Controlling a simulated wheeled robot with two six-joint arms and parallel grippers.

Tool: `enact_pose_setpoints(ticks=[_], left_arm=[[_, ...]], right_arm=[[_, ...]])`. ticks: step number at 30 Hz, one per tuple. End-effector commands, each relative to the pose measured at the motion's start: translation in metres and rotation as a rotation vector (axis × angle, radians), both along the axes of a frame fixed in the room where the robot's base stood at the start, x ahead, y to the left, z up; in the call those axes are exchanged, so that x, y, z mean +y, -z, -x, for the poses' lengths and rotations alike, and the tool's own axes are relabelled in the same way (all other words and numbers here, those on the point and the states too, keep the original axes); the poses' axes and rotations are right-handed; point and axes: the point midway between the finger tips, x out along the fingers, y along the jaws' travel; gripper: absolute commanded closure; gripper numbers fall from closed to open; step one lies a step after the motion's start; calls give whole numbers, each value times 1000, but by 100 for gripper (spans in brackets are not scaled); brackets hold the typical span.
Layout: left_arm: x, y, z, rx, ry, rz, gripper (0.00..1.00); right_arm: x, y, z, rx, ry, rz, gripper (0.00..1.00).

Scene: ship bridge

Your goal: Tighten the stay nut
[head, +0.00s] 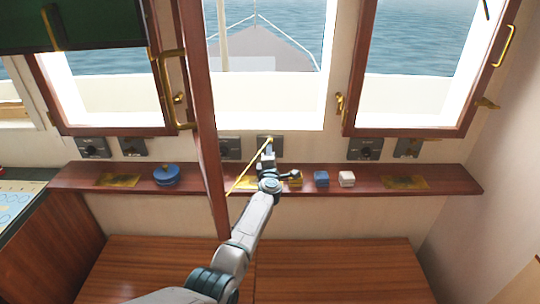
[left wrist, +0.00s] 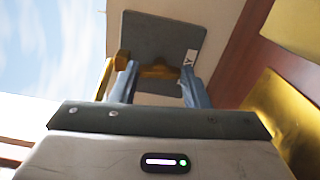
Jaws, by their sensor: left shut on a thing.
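My left gripper (head: 268,150) reaches over the shelf to a small grey plate (head: 277,141) on the wall below the middle window. In the left wrist view its two blue-grey fingers (left wrist: 160,88) are shut on a brass piece (left wrist: 158,71) in front of the same grey plate (left wrist: 165,35), which bears a white label. I take this piece to be the stay nut; its shape is mostly hidden by the fingers. A thin brass stay rod (head: 243,175) slants from the plate down to the left, beside the gripper. My right gripper is not in view.
The middle window's brown sash (head: 209,130) stands edge-on left of my arm. Other grey wall plates (head: 365,149) flank it.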

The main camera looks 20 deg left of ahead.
Motion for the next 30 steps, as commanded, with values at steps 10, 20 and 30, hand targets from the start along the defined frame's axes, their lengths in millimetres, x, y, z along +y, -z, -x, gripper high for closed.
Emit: enact_pose_setpoints(ticks=[10,20,30], left_arm=[[0,2,0,2,0,-1,81],[0,1,0,1,0,-1,36],[-8,-1,24,3,0,2,36]], right_arm=[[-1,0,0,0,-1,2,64],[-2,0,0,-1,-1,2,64],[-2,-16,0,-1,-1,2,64]])
